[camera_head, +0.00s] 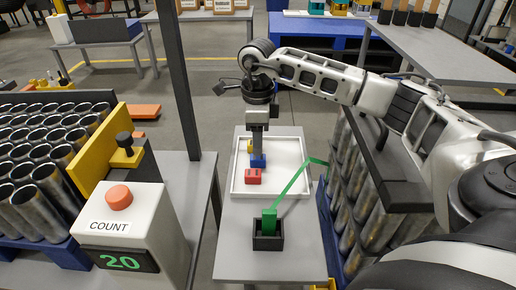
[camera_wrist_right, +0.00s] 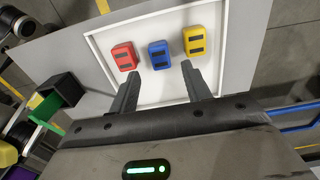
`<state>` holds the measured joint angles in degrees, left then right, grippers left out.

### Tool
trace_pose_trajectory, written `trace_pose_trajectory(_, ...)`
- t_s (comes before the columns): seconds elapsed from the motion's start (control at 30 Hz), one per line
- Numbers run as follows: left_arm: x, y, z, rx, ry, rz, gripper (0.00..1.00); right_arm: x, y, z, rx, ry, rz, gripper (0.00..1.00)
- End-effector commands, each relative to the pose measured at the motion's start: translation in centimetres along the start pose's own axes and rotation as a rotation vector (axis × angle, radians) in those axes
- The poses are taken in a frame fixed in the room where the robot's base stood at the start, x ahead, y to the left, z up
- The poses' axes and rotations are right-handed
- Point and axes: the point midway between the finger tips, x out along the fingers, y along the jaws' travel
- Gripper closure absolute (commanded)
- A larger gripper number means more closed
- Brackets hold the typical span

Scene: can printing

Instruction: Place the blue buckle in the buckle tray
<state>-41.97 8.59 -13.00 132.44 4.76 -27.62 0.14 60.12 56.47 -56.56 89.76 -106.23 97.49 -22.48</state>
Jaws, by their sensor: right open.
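The blue buckle (camera_head: 258,161) lies in a shallow white tray (camera_head: 236,180), between a red buckle (camera_head: 252,177) and a yellow buckle (camera_head: 250,146). In the right wrist view the blue buckle (camera_wrist_right: 158,55) lies flat in the tray (camera_wrist_right: 100,50), just beyond the fingertips. My right gripper (camera_head: 258,150) points down over the blue buckle. In its wrist view the two fingers (camera_wrist_right: 160,73) are apart with nothing between them; I cannot tell the exact height. My left gripper is not in view.
A small black box (camera_head: 267,242) with a green strap (camera_head: 290,184) stands in front of the tray; the box (camera_wrist_right: 68,87) also shows in the wrist view. A counter (camera_head: 120,225) reading 20 and metal tubes stand left. A dark rack (camera_head: 395,165) stands right.

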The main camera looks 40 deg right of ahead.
Motion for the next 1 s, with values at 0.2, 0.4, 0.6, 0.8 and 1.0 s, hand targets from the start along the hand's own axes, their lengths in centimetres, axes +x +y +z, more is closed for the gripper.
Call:
trace_pose_trajectory(0.2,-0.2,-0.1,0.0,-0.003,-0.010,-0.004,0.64,-4.5,-0.1,0.0,0.001,-0.002,-0.002,0.52)
trace_pose_trajectory(0.4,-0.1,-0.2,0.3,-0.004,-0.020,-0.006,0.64,-6.4,0.0,0.0,0.001,0.000,0.001,0.52)
trace_pose_trajectory(0.6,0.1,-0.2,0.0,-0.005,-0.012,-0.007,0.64,-6.7,0.0,0.0,0.001,0.000,0.001,0.52)
trace_pose_trajectory(0.8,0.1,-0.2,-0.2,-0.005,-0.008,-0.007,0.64,-6.7,0.0,0.0,0.001,0.000,0.001,0.52)
trace_pose_trajectory(1.0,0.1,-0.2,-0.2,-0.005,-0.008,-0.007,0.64,-6.7,0.0,0.0,0.001,0.000,0.001,0.52)
